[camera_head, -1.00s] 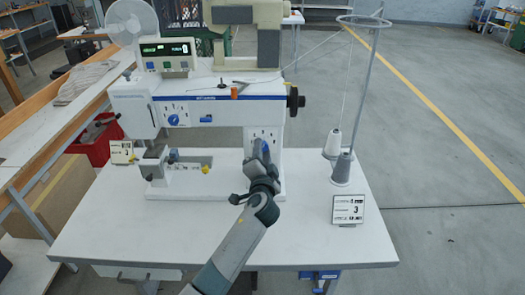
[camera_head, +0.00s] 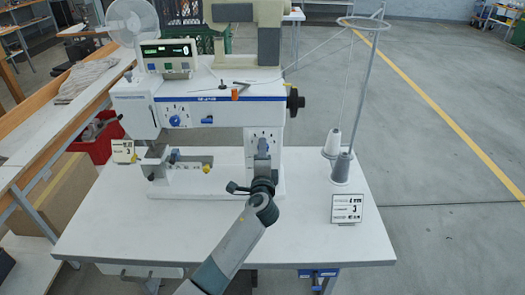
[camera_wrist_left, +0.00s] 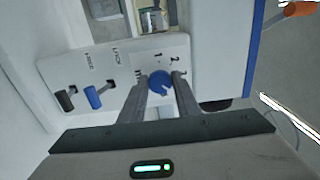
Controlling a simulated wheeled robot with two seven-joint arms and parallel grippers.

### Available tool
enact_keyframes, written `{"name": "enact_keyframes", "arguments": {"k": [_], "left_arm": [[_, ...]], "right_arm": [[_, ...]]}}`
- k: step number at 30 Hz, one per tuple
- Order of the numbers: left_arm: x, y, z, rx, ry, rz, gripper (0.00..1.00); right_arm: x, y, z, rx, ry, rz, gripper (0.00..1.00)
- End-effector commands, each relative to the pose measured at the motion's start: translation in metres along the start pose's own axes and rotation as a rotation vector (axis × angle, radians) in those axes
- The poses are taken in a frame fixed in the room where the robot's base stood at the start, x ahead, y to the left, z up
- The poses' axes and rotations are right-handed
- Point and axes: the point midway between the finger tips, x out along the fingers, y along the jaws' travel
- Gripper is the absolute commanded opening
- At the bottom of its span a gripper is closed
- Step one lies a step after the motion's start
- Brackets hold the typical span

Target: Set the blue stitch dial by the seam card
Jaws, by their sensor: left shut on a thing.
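My left gripper (camera_head: 263,150) is at the white panel on the right column of the sewing machine (camera_head: 222,108). In the left wrist view its fingers (camera_wrist_left: 161,82) are shut on the two sides of a blue dial (camera_wrist_left: 159,77). Numbers, 1 and 2 among them, are printed around this dial; its exact setting is hard to read. The gripper hides the dial in the head view. The seam card (camera_head: 347,209) stands on the table at the right and shows a large 3; its smaller lines are blurred. My right gripper is not in view.
Another blue dial (camera_head: 175,120) is on the machine's front. A black lever (camera_wrist_left: 66,100) and a blue lever (camera_wrist_left: 94,96) are left of the gripped dial. A smaller card (camera_head: 123,151) stands at the left, and a thread stand (camera_head: 343,168) at the right.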

Motion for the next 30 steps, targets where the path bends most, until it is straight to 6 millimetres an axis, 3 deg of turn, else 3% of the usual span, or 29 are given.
{"name": "enact_keyframes", "arguments": {"k": [8, 9, 11, 23, 30], "left_arm": [[0.000, 0.002, 0.000, 0.001, 0.001, 0.002, 0.07], [0.000, 0.002, 0.000, 0.001, 0.001, 0.002, 0.36], [0.000, 0.002, 0.000, 0.000, 0.000, 0.002, 0.48], [-0.002, 0.001, 0.000, -0.001, 0.000, 0.001, 0.48], [-0.018, 0.002, 0.000, -0.002, 0.001, 0.000, 0.48]], "right_arm": [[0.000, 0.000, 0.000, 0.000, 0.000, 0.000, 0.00], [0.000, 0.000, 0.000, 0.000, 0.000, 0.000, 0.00], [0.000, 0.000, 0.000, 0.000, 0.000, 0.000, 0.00], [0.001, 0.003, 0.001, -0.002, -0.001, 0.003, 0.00], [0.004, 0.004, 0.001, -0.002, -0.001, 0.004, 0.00]]}}
